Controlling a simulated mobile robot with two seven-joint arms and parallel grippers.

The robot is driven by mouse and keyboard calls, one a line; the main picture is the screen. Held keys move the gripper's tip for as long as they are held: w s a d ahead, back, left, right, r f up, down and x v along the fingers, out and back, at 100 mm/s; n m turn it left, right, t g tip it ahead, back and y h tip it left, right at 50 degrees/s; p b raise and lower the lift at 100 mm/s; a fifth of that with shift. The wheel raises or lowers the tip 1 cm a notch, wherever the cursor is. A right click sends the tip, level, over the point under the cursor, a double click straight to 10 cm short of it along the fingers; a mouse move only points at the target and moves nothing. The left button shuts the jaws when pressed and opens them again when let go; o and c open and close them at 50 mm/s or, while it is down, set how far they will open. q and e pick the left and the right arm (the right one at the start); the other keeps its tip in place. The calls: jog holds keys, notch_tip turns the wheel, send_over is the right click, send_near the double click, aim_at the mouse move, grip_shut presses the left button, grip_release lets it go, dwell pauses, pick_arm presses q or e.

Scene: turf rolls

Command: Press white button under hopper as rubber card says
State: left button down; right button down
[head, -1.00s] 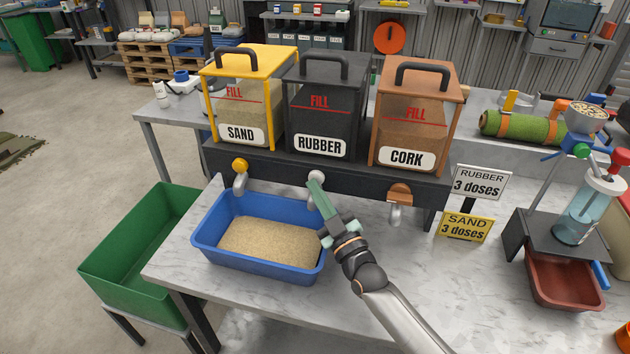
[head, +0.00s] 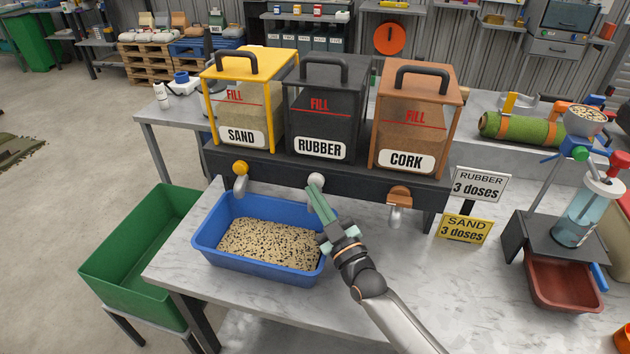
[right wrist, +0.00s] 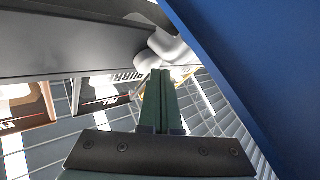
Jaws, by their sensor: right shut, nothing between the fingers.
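The black RUBBER hopper (head: 322,108) stands between the yellow SAND hopper (head: 243,105) and the orange CORK hopper (head: 413,120). The white button (head: 316,180) is under the RUBBER hopper. My right gripper (head: 314,192) is shut and empty, its tips at the white button's spout; I cannot tell whether they touch it. The spout also shows ahead of the fingers in the right wrist view (right wrist: 170,48). The rubber card (head: 479,184) reads "RUBBER 3 doses". The blue tray (head: 205,255) holds sand speckled with dark bits. My left gripper is out of view.
A yellow card (head: 464,228) reads "SAND 3 doses". A yellow button (head: 240,167) and an orange button (head: 399,192) sit under the other hoppers. A green bin (head: 125,235) stands left of the table. A press-like stand with a red tray (head: 563,280) is at right.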

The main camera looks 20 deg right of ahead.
jog(key=shift+s+a, duration=0.3)
jog(key=shift+s, duration=0.15)
jog(key=s+a+p, duration=0.1)
jog(key=s, duration=0.1)
jog(key=s+a+p, duration=0.1)
jog(key=s, duration=0.1)
jog(key=shift+a+p, duration=0.4)
jog(key=shift+s, duration=0.15)
